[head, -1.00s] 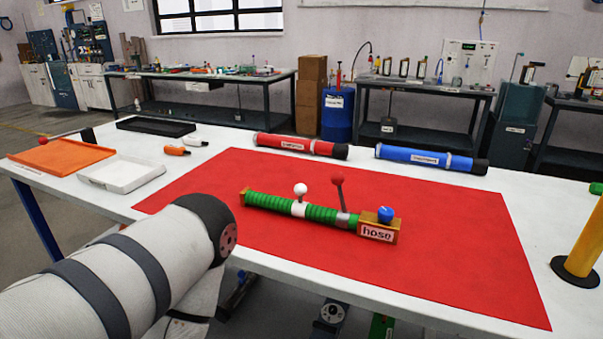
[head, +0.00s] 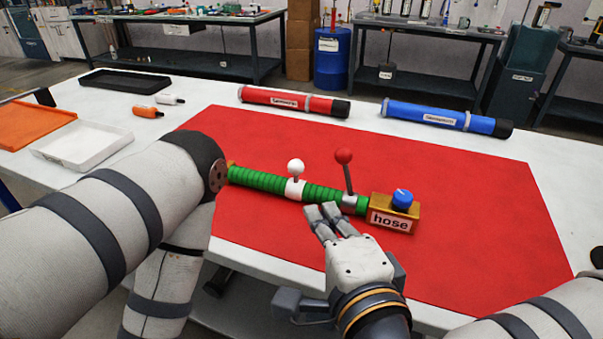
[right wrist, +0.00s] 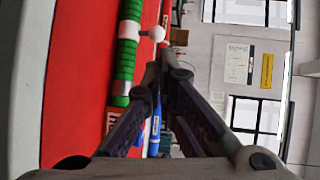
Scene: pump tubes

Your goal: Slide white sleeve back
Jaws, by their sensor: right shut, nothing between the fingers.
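The green ribbed hose (head: 262,180) lies on the red mat, ending at the right in a gold block (head: 393,216) labelled "hose" with a blue knob (head: 402,199). A white sleeve (head: 294,188) with an upright white ball handle (head: 295,166) is around its middle; the white ball also shows in the right wrist view (right wrist: 157,33). A grey collar (head: 349,202) with a red ball lever (head: 344,157) is near the block. My right gripper (head: 321,213) is shut and empty, in front of the hose. Its fingertips show in the right wrist view (right wrist: 163,60). My left gripper is out of view.
The red mat (head: 470,210) has free room around the hose. Red (head: 290,102) and blue (head: 440,117) tubes lie behind it. A white tray (head: 82,146), orange tray (head: 30,128) and black tray (head: 125,81) are at the left.

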